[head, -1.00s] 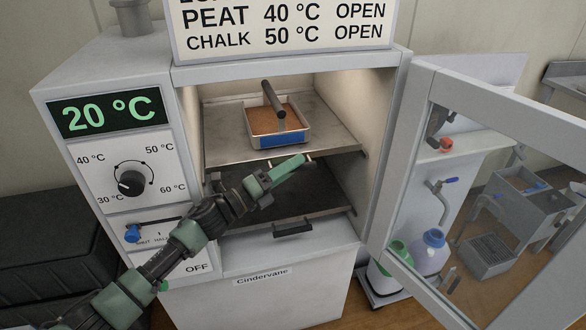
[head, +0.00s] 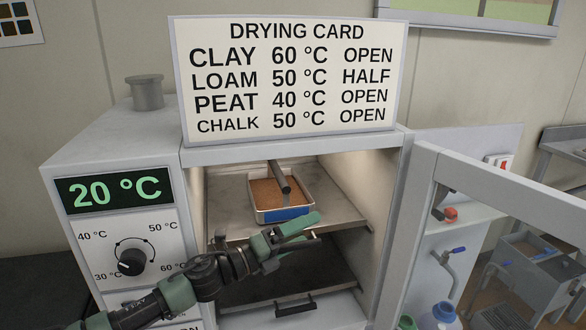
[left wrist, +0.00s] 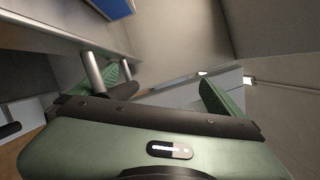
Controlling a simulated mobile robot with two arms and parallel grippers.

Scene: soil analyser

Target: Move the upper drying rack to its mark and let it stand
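The upper drying rack (head: 230,218) is a grey metal shelf inside the open oven, with a pan of brown soil on it. My left gripper (head: 308,228) is at the rack's front edge and covers the place where its handle would show. In the left wrist view the two green fingers stand apart, and the left gripper (left wrist: 165,88) is open. A grey post with a dark grip (left wrist: 121,93), seemingly the rack's handle, shows by the left finger. I cannot tell whether they touch. My right gripper is not in view. I cannot make out the rack's mark.
The lower rack (head: 325,270) with a dark handle (head: 282,306) is below. The soil pan (head: 308,194) has a blue front label. The oven door (head: 490,180) stands open at right. The control panel (head: 165,238) is left, the drying card (head: 290,80) above.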

